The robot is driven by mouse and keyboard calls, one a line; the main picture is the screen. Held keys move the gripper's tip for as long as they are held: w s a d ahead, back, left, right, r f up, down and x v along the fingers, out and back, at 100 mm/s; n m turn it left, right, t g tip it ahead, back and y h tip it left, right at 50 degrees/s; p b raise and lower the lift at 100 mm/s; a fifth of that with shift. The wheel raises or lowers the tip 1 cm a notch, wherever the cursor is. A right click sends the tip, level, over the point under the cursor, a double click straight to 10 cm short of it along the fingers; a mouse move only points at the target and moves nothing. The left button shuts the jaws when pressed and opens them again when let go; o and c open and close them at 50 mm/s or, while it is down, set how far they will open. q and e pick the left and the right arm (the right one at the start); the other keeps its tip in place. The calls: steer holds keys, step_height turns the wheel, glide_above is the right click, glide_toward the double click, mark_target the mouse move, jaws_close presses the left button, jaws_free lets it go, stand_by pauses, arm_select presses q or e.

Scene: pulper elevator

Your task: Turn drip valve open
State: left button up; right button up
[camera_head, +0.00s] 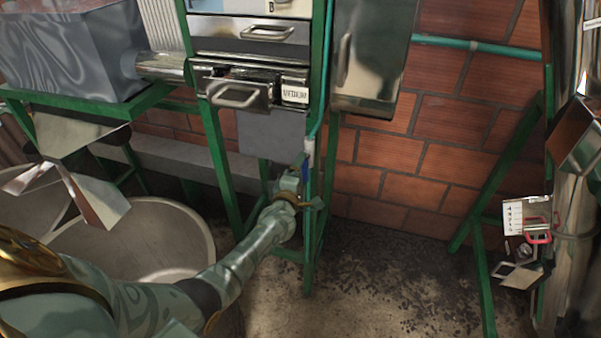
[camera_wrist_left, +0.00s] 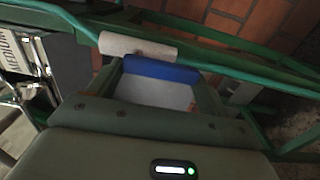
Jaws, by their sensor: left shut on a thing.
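My left gripper (camera_head: 298,178) reaches in from the left to the thin teal pipe beside the green frame. The drip valve's blue handle (camera_head: 306,172) shows as a small blue spot at the gripper tips. In the left wrist view the blue handle (camera_wrist_left: 160,70) lies crosswise between the fingers of my left gripper (camera_wrist_left: 158,82), which is shut on it. A white cylindrical fitting (camera_wrist_left: 138,47) on the teal pipe is just beyond it. The valve body is mostly hidden, and the handle's exact angle is hard to tell. My right gripper is not in view.
Green frame posts (camera_head: 218,165) stand close around the gripper. A metal machine with handled drawers (camera_head: 240,95) is above. A large round tub (camera_head: 190,230) stands under my left arm. A brick wall (camera_head: 385,150) is behind; the floor (camera_head: 370,285) to the right is clear.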

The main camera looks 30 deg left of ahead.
arm_select(q)
steer(key=shift+s+f, duration=0.15)
steer(key=shift+f, duration=0.15)
steer(key=o, duration=1.4)
steer(key=shift+c, duration=0.2)
steer(key=shift+r, duration=0.2)
steer(key=shift+s, duration=0.1)
steer(key=p+v, duration=0.4)
steer(key=v, duration=1.2)
steer(key=shift+s, duration=0.15)
